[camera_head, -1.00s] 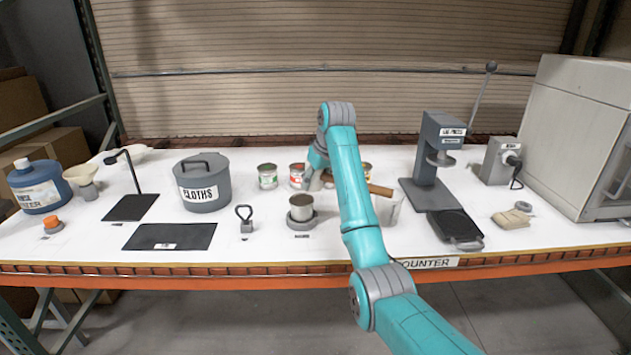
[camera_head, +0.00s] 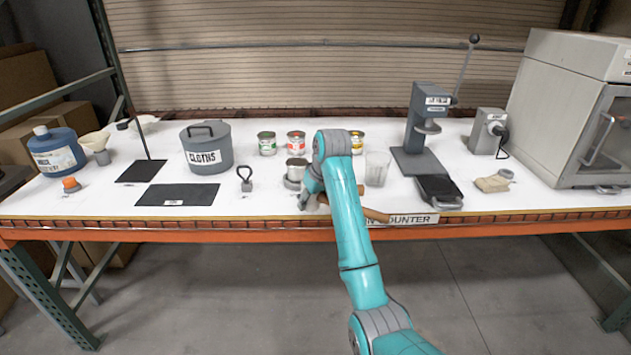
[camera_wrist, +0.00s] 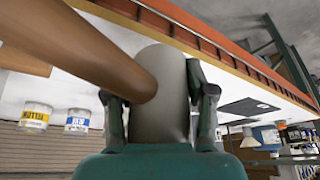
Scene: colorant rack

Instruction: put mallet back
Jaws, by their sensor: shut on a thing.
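The mallet has a brown wooden handle and a thick grey cylindrical head (camera_wrist: 163,75). In the wrist view my gripper (camera_wrist: 158,100) has one finger on each side of the head and is shut on it. The handle runs to the upper left there. In the head view my gripper (camera_head: 309,192) is near the counter's front edge, and the handle (camera_head: 374,214) sticks out right of my arm, by the counter label.
A metal can (camera_head: 296,169) stands just behind my gripper. A clear cup (camera_head: 377,168) is right of my arm. Labelled tins (camera_head: 296,142) stand behind. A black mat (camera_head: 178,195) and a small looped tool (camera_head: 245,179) lie left; a grey press (camera_head: 427,130) stands right.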

